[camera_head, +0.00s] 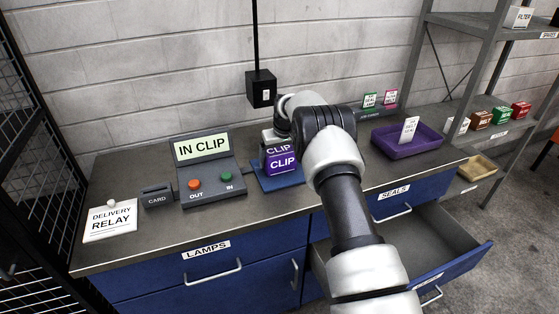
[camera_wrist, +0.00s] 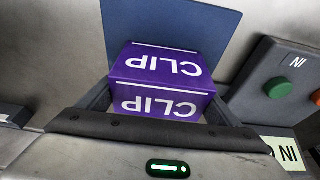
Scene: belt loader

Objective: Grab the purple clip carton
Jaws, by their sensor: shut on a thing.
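The purple carton marked CLIP (camera_head: 281,163) stands on a blue pad (camera_head: 262,183) on the counter, right of the control box. My gripper (camera_head: 270,138) reaches it from above and behind, partly hidden by my arm. In the wrist view the purple clip carton (camera_wrist: 162,82) sits between the jaws of my gripper (camera_wrist: 160,105), which are shut on it. The blue pad (camera_wrist: 170,22) lies beyond the carton there. Whether the carton touches the pad is hard to tell.
A control box (camera_head: 205,175) reading IN CLIP, with orange and green buttons, stands close left of the carton. A purple tray (camera_head: 405,145) lies right.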

